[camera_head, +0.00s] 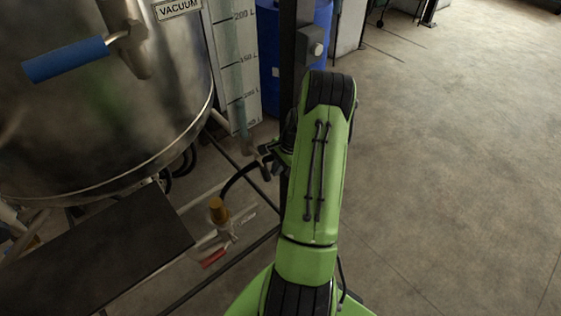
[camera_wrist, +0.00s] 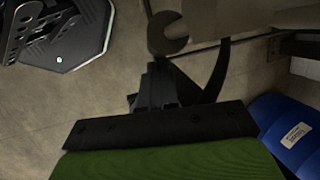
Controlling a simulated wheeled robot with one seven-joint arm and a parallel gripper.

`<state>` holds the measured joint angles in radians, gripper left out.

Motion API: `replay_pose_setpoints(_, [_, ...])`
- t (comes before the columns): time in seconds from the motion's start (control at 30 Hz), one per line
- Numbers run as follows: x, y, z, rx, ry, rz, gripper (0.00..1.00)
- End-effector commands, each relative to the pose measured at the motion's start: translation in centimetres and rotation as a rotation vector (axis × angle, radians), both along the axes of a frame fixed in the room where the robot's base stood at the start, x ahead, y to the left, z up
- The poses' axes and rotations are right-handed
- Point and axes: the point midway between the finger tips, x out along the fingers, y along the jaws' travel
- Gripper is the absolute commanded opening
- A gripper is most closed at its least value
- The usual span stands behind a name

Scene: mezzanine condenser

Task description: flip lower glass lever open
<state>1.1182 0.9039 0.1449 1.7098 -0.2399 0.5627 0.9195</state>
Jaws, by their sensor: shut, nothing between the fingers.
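The sight glass (camera_head: 237,75) is a pale vertical tube against a litre scale beside the steel tank. Its lower end (camera_head: 245,130) runs down close to my gripper (camera_head: 268,155). The lower glass lever is not clearly visible; my gripper and its shadowed surroundings make it hard to pick out. In the wrist view, my gripper (camera_wrist: 160,85) is shut and empty. Its dark fingers point towards a grey rounded part (camera_wrist: 168,34), which I cannot identify for certain. I cannot tell whether they touch.
The steel tank (camera_head: 90,110) with a blue-handled lever (camera_head: 66,60) fills the left. A small valve with a red handle (camera_head: 214,257) sits low near a dark platform (camera_head: 100,245). A blue drum (camera_head: 268,45) stands behind. The floor at right is clear.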

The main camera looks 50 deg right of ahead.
Motion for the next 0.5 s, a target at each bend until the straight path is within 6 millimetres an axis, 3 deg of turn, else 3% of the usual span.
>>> replay_pose_setpoints(0.5, [0.4,1.3,-0.6,0.148,-0.035,0.004,0.00])
